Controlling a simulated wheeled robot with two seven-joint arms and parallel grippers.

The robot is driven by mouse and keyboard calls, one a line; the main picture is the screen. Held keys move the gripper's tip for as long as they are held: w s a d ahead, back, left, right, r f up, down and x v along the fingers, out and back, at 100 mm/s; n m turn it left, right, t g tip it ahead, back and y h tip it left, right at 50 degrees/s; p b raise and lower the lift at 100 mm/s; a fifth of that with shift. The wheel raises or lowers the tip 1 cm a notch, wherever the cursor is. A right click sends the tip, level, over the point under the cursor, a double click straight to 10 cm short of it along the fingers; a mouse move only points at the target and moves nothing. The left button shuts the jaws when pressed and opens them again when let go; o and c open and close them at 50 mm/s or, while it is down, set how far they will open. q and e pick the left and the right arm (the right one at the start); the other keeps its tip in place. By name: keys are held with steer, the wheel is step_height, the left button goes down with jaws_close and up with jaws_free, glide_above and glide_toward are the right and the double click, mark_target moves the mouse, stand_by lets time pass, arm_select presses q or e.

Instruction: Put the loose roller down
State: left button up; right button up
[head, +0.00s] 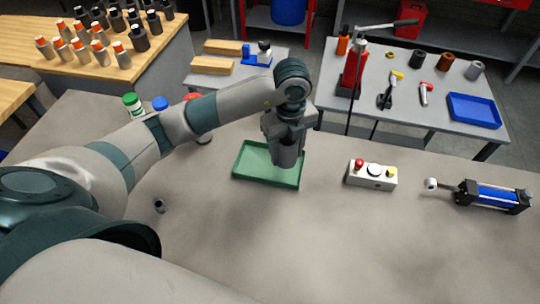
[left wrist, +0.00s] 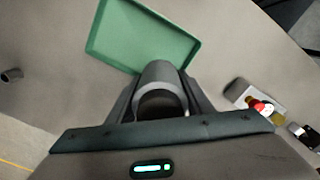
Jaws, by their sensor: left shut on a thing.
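My left gripper (head: 286,150) points down over the green tray (head: 250,168) on the grey table. In the left wrist view the gripper (left wrist: 160,105) is shut on a grey cylindrical roller (left wrist: 160,73), with one finger on each side of it. The green tray (left wrist: 130,40) shows just beyond the roller there, with its floor empty where visible. In the head view the gripper hides part of the tray's right side. I cannot tell whether the roller touches the tray. My right gripper is not in view.
A control box (head: 372,174) with red, white and yellow buttons and a blue cylinder actuator (head: 493,195) lie to the right. A small dark cylindrical piece (head: 160,206) is on the left. Bottles with green and blue caps (head: 133,106) stand behind my arm. The table's front right is clear.

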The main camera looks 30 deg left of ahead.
arm_select(q)
steer(key=a, duration=0.1)
steer(key=a+f+p, duration=0.1)
steer(key=a, duration=0.1)
steer(key=a+f, duration=0.1)
steer(key=shift+w+a, duration=0.2)
steer(key=shift+w, duration=0.1)
steer(key=shift+w+a+f+p, duration=0.1)
steer(key=shift+a+f+p, duration=0.25)
steer(key=shift+a+f, duration=0.1)
steer(key=shift+f, duration=0.1)
steer(key=shift+f, duration=0.1)
steer(key=shift+f+p, duration=0.25)
steer(key=shift+p, duration=0.05)
step_height(320, 180, down, 3)
steer(key=shift+r+p, duration=0.15)
steer(key=shift+p, duration=0.55)
steer(key=shift+f, duration=0.25)
